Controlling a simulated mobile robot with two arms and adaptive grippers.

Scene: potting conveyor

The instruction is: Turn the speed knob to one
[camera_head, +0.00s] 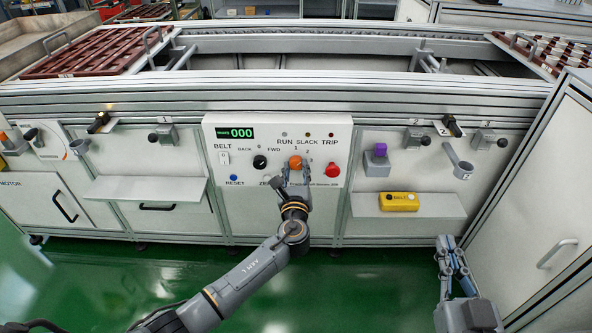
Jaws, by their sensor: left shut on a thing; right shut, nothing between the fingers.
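The orange speed knob (295,161) sits on the white control panel (215,148), with the marks 1 and 2 above it. My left gripper (294,177) reaches up to the panel from below and is shut on the orange knob, covering its lower part. Which mark the knob points to is too small to tell. My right gripper (449,243) is shut and empty at the lower right, away from the panel.
On the panel are a black BACK/FWD knob (260,162), a red trip button (332,170), a blue reset button (233,178), a belt switch (224,157) and a green display (234,133) reading 000. A yellow box (399,202) stands on the right shelf (444,205).

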